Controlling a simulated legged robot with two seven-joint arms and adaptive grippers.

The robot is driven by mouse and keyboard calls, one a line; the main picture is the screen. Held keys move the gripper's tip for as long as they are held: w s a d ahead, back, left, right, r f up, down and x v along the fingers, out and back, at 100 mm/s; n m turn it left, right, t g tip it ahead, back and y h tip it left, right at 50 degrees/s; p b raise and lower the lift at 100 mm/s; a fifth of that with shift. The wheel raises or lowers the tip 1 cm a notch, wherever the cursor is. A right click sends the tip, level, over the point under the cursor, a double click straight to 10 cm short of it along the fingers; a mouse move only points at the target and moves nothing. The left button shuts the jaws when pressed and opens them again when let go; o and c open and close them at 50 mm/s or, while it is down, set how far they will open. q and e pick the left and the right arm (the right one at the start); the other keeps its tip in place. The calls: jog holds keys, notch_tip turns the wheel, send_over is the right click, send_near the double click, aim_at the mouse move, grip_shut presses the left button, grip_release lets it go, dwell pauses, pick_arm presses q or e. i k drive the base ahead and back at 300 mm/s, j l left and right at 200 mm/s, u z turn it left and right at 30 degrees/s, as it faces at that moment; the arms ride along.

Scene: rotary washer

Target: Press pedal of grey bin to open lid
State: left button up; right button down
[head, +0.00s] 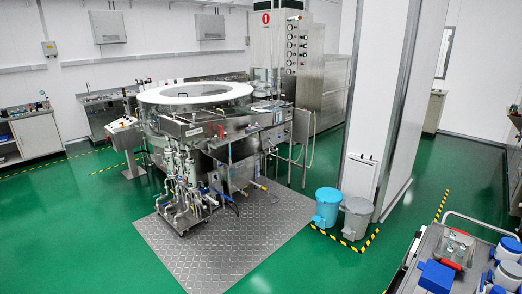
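The grey bin (357,221) stands on the green floor right of centre, beside a white pillar. Its rounded lid (359,205) looks shut. A small pedal (348,234) seems to show low at its front, too small to make out clearly. A light blue bin (327,211) stands close on its left, with its lid also looking shut. Neither of my grippers shows in the head view, and nothing of mine is near the bins.
Yellow-black tape (366,243) marks the floor around the bins. A metal floor plate (225,245) lies left of them, before the steel rotary washer (200,120). A loaded cart (455,265) stands at the lower right. Green floor in front of the bins is clear.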

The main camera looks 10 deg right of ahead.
aim_at(348, 231)
jog(key=i+z, duration=0.15)
jog(key=i, duration=0.35)
jog(key=i+z, duration=0.2)
jog(key=i, duration=0.35)
jog(key=i+z, duration=0.15)
jog(key=i, duration=0.35)
jog(key=i+j+z, duration=0.2)
jog(key=i, duration=0.3)
jog(key=i+j+z, duration=0.15)
jog(key=i, duration=0.35)
jog(key=i+l+z, duration=0.1)
jog(key=i+z, duration=0.15)
jog(key=i, duration=0.55)
jog(key=i+z, duration=0.25)
jog(key=i, duration=0.5)
jog(key=i+l+u, duration=0.1)
jog(key=i+u, duration=0.2)
jog(key=i, duration=0.2)
jog(key=i+l+u, duration=0.35)
jog(key=i+j, duration=0.1)
